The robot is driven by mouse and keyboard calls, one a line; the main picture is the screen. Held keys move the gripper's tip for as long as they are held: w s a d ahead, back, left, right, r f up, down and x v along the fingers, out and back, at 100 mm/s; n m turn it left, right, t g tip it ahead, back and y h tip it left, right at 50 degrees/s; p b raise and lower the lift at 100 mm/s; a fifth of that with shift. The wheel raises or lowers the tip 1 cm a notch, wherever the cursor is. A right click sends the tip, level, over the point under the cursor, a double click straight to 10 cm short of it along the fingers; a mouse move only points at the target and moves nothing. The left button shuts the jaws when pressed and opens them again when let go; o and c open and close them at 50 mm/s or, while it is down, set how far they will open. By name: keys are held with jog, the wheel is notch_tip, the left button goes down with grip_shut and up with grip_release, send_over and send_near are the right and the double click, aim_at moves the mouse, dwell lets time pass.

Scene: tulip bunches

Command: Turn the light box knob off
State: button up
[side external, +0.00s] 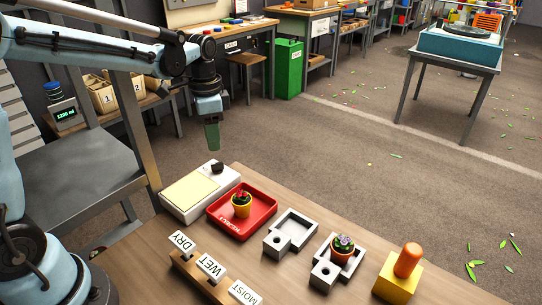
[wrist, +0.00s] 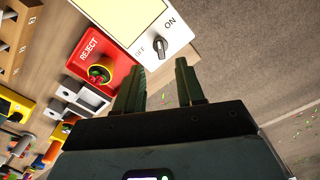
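The light box (side external: 186,199) is a white box with a pale yellow panel, at the back left of the table. Its dark knob (side external: 217,167) sits on the end near my gripper (side external: 212,148). In the wrist view the knob (wrist: 159,46) lies between the printed words OFF and ON; I cannot tell for sure which way it points. The panel (wrist: 120,15) looks pale yellow there. My gripper (wrist: 159,66) is open and empty, its two dark fingers apart, with the knob just beyond the tips. In the side view it hangs above the knob, not touching it.
Air around the gripper is clear.

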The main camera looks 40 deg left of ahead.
aim_at(216, 163)
jog(key=shift+f, duration=3.55)
grip_shut()
